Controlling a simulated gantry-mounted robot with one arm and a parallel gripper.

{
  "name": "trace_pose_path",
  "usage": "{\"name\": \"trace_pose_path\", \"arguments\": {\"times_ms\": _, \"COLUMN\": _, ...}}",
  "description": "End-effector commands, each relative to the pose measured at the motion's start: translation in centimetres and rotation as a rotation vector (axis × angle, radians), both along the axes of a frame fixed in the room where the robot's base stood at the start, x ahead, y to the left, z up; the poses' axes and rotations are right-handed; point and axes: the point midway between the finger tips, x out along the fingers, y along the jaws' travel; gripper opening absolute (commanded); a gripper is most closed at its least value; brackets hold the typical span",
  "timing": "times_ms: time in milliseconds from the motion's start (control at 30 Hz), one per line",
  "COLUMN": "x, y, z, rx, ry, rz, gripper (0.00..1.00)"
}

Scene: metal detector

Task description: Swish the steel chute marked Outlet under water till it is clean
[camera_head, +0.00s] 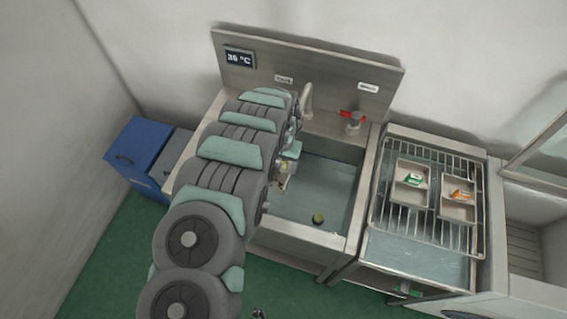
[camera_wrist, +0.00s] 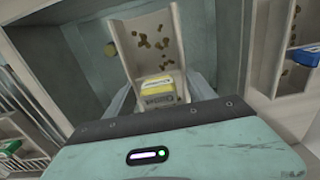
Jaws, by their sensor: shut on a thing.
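My gripper (camera_wrist: 160,100) is shut on a pale steel chute (camera_wrist: 150,30) with a yellow label at its near end; the lettering is too small to read. Brown spots of dirt show on the chute's inner face. In the head view my gripper (camera_head: 288,168) is at the left part of the sink basin (camera_head: 300,230), mostly hidden by my arm. The basin holds bluish water (camera_head: 325,185). I cannot tell whether the held chute touches the water.
A curved tap (camera_head: 307,100) and a red-handled fitting (camera_head: 352,120) stand at the sink's back. A small yellow-green round thing (camera_head: 318,217) is in the basin. Right, a wire rack (camera_head: 425,222) carries two trays. A blue-labelled, spotted piece (camera_wrist: 305,60) is at the wrist view's right.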

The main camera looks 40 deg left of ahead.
Motion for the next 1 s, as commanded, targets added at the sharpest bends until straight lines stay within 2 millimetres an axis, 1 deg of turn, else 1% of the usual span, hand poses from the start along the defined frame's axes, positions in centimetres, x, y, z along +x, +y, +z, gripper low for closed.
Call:
{"name": "trace_pose_path", "arguments": {"times_ms": 167, "x": -0.1, "y": 0.0, "z": -2.1, "rx": -0.001, "ry": 0.000, "rz": 0.001, "gripper": 0.00}}
{"name": "trace_pose_path", "arguments": {"times_ms": 1000, "x": 0.0, "y": 0.0, "z": -14.0, "rx": 0.000, "ry": -0.001, "rz": 0.001, "gripper": 0.00}}
